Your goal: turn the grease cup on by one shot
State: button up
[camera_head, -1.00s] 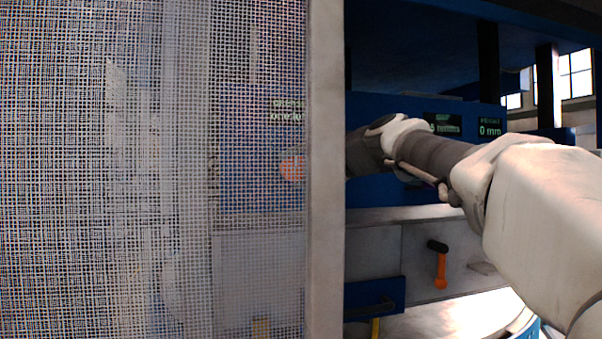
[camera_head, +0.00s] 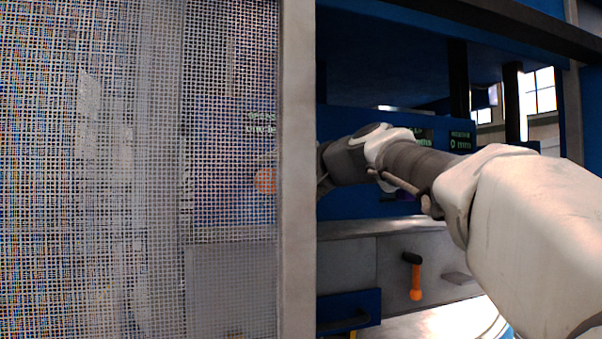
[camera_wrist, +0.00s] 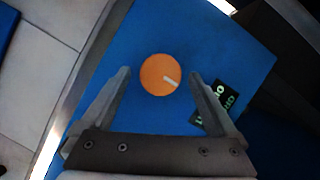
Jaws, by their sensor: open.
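The grease cup shows as a round orange knob (camera_wrist: 160,75) on a blue panel in the wrist view. A white mark runs from its middle toward the lower right. My gripper (camera_wrist: 160,79) is open, one finger on each side of the knob, with a visible gap on both sides. I cannot tell how far the fingertips are from the panel. A small dark display with green text (camera_wrist: 222,98) sits right of the knob, partly behind the right finger. In the head view the orange knob (camera_head: 265,180) shows blurred through mesh; my fingers are hidden there.
A mesh guard (camera_head: 120,170) with a grey post (camera_head: 297,170) covers the left half of the head view. My arm reaches behind the post. An orange-ended lever (camera_head: 416,280) hangs on the grey front below. Another display (camera_head: 460,141) reads 0 mm.

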jog(key=b+v, duration=0.1)
jog(key=v, duration=1.4)
jog(key=shift+s+b, duration=0.2)
jog(key=shift+b, duration=0.15)
jog(key=shift+d, duration=0.1)
